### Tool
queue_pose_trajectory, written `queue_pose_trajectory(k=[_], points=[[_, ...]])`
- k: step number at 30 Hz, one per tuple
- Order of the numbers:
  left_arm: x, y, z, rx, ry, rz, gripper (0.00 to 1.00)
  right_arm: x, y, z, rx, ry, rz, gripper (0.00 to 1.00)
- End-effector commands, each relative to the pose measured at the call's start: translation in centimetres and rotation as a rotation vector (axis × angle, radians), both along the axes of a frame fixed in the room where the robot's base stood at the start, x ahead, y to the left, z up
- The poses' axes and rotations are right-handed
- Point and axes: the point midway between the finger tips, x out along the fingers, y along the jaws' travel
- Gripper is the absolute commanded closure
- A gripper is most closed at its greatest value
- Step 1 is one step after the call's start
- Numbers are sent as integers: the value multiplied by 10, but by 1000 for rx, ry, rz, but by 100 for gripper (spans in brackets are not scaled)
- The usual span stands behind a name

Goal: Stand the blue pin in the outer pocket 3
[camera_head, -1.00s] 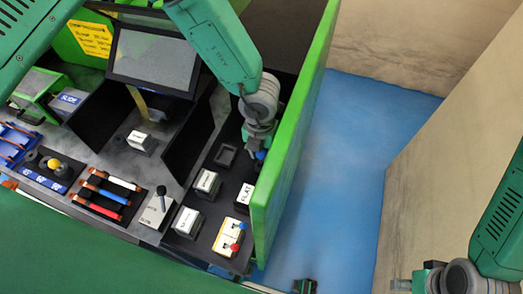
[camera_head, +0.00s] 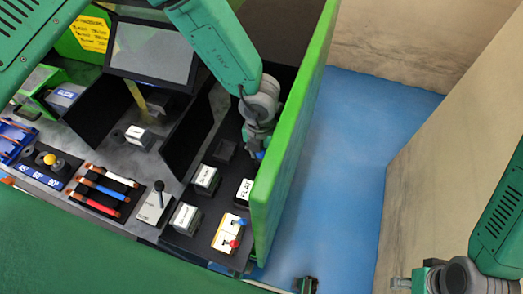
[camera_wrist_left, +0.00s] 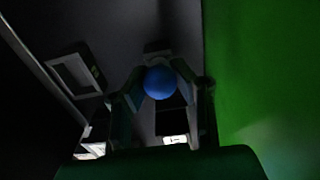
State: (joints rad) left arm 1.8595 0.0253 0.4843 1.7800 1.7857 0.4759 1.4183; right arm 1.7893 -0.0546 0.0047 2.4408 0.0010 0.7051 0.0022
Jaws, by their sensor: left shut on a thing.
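My left gripper (camera_head: 258,146) is low over the dark panel, close to the inner side of the green wall. It is shut on the blue pin (camera_head: 260,155). In the left wrist view the pin's round blue head (camera_wrist_left: 160,82) sits between the two fingers (camera_wrist_left: 160,95); its lower part is hidden. A dark square-rimmed pocket (camera_head: 224,150) lies left of the gripper, and a square frame also shows in the wrist view (camera_wrist_left: 75,75). I cannot tell which pocket is outer pocket 3. My right gripper (camera_head: 412,284) is at the lower right, its jaws unclear.
The tall green wall (camera_head: 290,150) borders the panel on the right. White labelled blocks (camera_head: 205,179) and a FLAT block (camera_head: 244,191) stand nearer. A white-yellow block (camera_head: 229,235) bears red and blue knobs. A dark upright plate (camera_head: 188,140) stands to the left.

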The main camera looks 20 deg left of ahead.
Motion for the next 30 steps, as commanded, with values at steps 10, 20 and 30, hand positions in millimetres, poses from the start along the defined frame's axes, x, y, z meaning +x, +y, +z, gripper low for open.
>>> queue_pose_trajectory(k=[10, 20, 30], points=[[0, 0, -1, 0, 0, 0, 56, 0, 0, -1, 0, 0, 0, 60], [1, 0, 25, -2, -2, 1, 56, -3, 0, 0, 0, -3, 0, 60], [1, 0, 94, -2, -1, 1, 56, -3, 0, 0, 0, -3, 0, 60]])
